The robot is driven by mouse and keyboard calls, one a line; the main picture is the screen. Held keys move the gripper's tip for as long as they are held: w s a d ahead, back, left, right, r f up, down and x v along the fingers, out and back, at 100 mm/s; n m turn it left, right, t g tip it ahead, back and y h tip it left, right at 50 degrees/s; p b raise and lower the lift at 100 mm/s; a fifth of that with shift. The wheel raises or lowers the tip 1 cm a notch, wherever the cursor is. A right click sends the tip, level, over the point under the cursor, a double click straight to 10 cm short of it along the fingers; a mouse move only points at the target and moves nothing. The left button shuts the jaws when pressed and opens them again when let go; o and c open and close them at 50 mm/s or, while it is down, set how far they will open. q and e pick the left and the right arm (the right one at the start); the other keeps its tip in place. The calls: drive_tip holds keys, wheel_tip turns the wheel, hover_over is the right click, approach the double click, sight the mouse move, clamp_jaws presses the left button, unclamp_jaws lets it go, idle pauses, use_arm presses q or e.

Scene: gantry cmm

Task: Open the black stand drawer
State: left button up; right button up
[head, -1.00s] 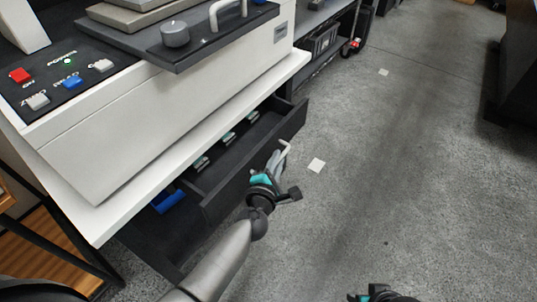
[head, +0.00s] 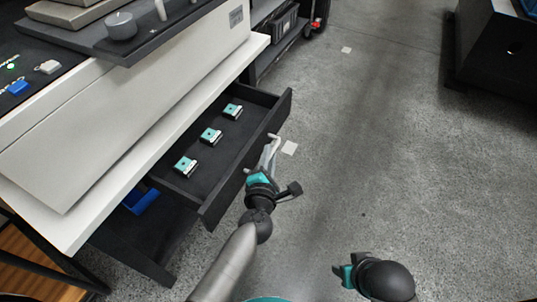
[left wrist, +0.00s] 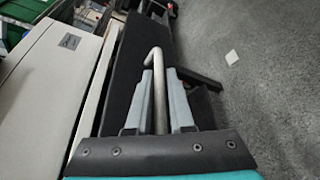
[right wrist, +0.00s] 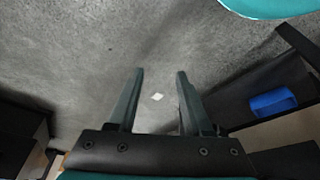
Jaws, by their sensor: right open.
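The black stand drawer (head: 210,172) is pulled well out from under the white stand top. Its pale bar handle (head: 273,145) runs along the front, and it shows upright in the left wrist view (left wrist: 158,80). My left gripper (left wrist: 159,85) has its two grey fingers on either side of that bar, shut on it. In the head view the left gripper (head: 265,170) is at the drawer front. My right gripper (right wrist: 157,98) is open and empty over the floor; in the head view it shows at the bottom right (head: 347,270).
Three teal-and-silver parts lie in the drawer, one of them near the middle (head: 211,137). A blue bin (head: 140,200) sits below the drawer. A white machine (head: 120,110) stands on the white top (head: 160,145).

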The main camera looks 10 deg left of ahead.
use_arm(q)
drive_tip(key=o, duration=0.3)
use_arm(e)
drive_tip(key=shift+s+f, duration=0.1)
drive_tip(key=shift+f, duration=0.05)
use_arm(q)
drive_tip(key=shift+o, duration=0.2)
drive_tip(key=shift+s+r, duration=0.1)
drive_tip(key=shift+s, duration=0.3)
drive_tip(key=p+v, duration=0.3)
drive_tip(key=v, duration=1.1)
drive_tip(key=shift+s, duration=0.25)
use_arm(e)
drive_tip(key=s+f+g, duration=0.1)
drive_tip(key=s+f, duration=0.2)
drive_tip(key=f, duration=0.3)
drive_tip(key=shift+s+d+f, duration=0.15)
drive_tip(key=shift+d+f, duration=0.1)
drive_tip(key=shift+d, duration=0.05)
